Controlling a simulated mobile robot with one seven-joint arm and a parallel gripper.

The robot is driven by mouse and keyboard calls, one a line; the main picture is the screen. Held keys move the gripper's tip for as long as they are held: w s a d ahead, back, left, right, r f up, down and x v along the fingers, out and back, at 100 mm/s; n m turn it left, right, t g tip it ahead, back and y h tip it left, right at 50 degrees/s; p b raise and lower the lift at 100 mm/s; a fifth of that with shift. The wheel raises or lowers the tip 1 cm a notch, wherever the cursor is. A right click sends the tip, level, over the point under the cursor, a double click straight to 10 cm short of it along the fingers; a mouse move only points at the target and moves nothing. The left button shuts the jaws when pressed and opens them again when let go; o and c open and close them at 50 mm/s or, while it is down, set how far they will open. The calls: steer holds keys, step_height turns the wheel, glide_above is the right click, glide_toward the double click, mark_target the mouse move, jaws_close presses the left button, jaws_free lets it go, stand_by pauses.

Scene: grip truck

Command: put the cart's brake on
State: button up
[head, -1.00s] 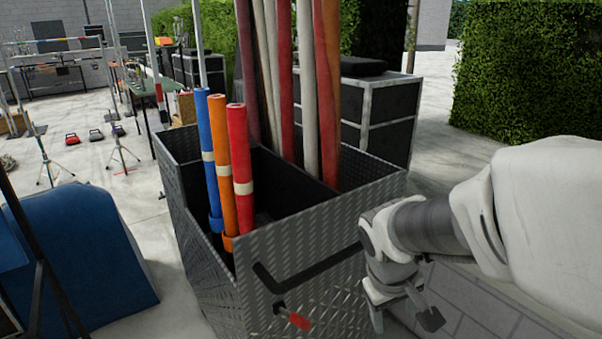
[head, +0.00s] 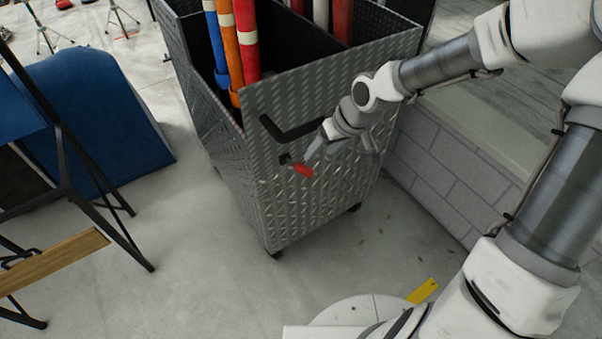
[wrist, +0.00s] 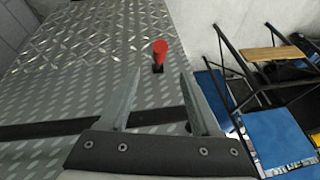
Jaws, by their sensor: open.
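The cart (head: 330,120) is a tall grey diamond-plate box on small casters, standing upright on the floor. Its brake lever has a red grip (head: 304,171) that sticks out from the front wall, below a black push bar (head: 285,134). In the wrist view the red grip (wrist: 160,50) lies beyond and between my open fingertips, and the bar crosses behind the fingers. My gripper (head: 312,152) is open and empty, just above and beside the red grip in the head view. I cannot tell whether a finger touches it.
Blue, orange and red rolls (head: 233,45) stand in the cart. A low block wall (head: 440,170) runs along its right side. A blue wedge-shaped piece (head: 90,110) and a black frame with a wooden board (head: 55,260) stand at left.

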mark_target(297, 165)
steer(key=b+x, duration=0.5)
steer(key=x, duration=1)
steer(key=shift+a+f, duration=0.1)
steer(key=shift+f, duration=0.25)
jaws_close()
stand_by(0.7)
